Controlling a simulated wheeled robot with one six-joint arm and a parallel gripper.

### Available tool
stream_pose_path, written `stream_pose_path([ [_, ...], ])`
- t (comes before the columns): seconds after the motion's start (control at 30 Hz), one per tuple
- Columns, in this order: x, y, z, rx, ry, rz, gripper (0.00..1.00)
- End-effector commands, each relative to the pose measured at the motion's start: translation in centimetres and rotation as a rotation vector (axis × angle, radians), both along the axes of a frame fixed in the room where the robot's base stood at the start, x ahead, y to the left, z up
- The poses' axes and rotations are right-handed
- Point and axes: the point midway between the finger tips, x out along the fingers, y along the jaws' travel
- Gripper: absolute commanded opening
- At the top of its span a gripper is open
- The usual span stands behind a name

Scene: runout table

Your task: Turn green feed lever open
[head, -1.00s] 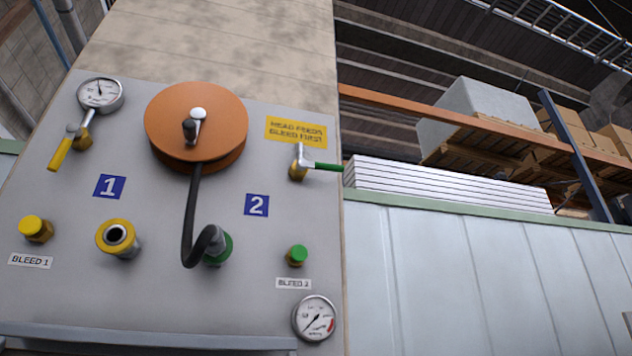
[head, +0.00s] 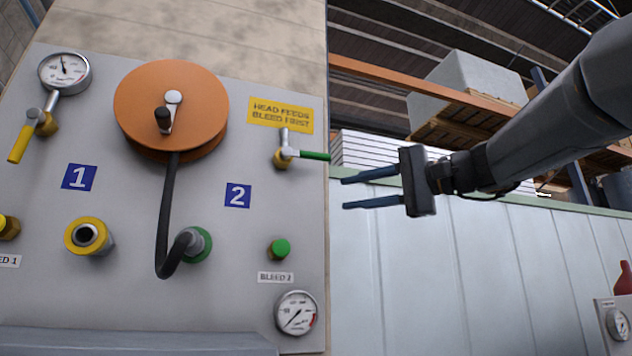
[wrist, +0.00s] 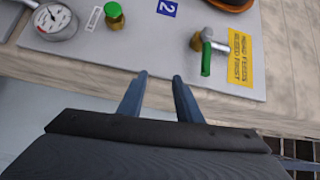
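The green feed lever (head: 314,155) sits on a brass valve at the panel's upper right, beside the yellow "HEAD FEEDS BLEED FIRST" sign. Its handle points sideways to the right, toward the panel's edge. In the wrist view the green lever (wrist: 206,60) is up and to the right of the fingertips. My gripper (head: 343,192) is open and empty, its two fingers apart and pointing left, just right of the panel and a little below the lever. In the wrist view my gripper (wrist: 159,76) also shows both fingers apart with nothing between them.
The panel (head: 240,270) carries a yellow lever (head: 21,142), an orange reel (head: 185,105) with a black hose (head: 166,220) on the green port, a green bleed knob (head: 279,249) and gauges (head: 297,313). Right of the panel is a pale wall with white sheets above.

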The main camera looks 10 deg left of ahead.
Motion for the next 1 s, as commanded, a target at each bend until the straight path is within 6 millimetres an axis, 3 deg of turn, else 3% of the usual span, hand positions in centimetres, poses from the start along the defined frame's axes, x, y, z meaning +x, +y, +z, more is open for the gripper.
stream_pose_path([
  [0.03, -1.1, 0.2, 2.6, 0.034, -0.028, 0.025, 0.32],
  [0.1, -2.3, 0.3, 5.0, 0.07, -0.056, 0.054, 0.32],
  [0.23, -3.4, 0.7, 7.0, 0.101, -0.079, 0.082, 0.32],
  [0.7, -2.1, 6.8, 8.1, 0.105, -0.078, 0.084, 0.32],
  [1.0, -1.8, 8.0, 8.0, 0.103, -0.079, 0.081, 0.32],
])
